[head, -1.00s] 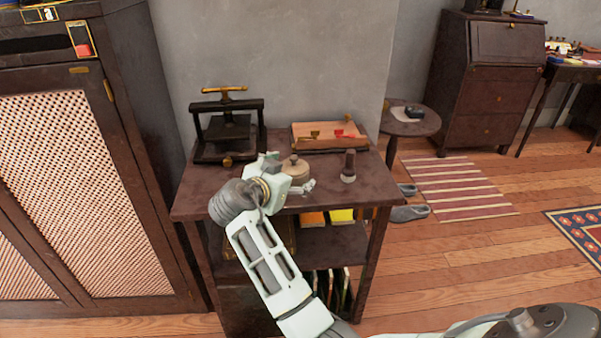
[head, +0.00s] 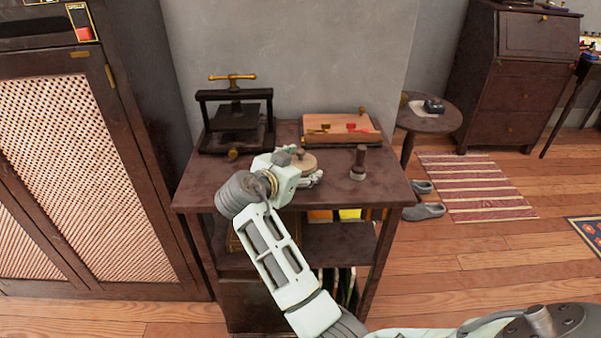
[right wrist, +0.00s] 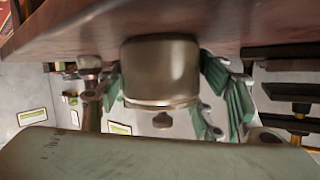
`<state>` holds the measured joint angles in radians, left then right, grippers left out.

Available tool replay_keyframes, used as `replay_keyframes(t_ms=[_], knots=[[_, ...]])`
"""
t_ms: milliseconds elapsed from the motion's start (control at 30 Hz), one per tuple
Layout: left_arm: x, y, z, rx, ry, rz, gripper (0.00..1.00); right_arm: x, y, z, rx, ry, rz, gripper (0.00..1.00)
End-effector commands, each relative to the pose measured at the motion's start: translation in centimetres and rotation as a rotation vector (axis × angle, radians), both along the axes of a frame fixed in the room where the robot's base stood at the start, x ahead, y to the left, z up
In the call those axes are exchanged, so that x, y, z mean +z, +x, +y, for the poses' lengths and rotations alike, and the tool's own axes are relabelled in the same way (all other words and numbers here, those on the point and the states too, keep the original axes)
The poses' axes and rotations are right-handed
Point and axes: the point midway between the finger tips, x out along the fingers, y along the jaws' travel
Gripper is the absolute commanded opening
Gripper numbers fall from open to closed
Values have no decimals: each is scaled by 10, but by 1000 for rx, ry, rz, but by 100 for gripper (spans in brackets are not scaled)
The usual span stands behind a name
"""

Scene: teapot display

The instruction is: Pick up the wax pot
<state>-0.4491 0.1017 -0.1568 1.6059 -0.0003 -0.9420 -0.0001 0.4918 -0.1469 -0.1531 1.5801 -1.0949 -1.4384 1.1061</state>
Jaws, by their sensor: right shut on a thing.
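The wax pot (head: 303,164), a round tan-brown pot with a knobbed lid, is near the middle of the dark side table (head: 390,190). My right gripper (head: 309,180) is at the pot, and my wrist hides part of it. In the right wrist view the picture is upside down: the pot (right wrist: 160,75) hangs with its lid knob downward. The green-padded fingers of the right gripper (right wrist: 162,85) are on both sides of it, shut on it. The pot's base meets the tabletop in that view; I cannot tell whether there is a gap. My left gripper is out of view.
A dark press (head: 235,120) stands behind at the left of the tabletop. A wooden box (head: 340,128) lies at the back, and a dark stamp-like object (head: 359,163) stands right of the pot. The grey wall (head: 290,60) is close behind. The front right tabletop is clear.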

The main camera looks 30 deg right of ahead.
Motion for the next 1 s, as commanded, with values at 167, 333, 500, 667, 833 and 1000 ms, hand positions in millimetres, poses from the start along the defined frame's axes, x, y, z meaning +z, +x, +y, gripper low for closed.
replay_keyframes(t_ms=[167,333,500,667,833,1000], knots=[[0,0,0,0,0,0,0,-1,-1,0,-2,1,1,36],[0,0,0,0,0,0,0,-1,-1,-1,-3,1,2,21],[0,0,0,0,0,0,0,1,0,-1,-2,-2,-3,17],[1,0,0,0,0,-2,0,6,0,-1,-2,-1,-4,17],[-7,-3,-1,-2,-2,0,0,32,0,0,-2,0,-8,10],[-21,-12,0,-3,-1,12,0,67,1,0,-2,1,-9,10]])
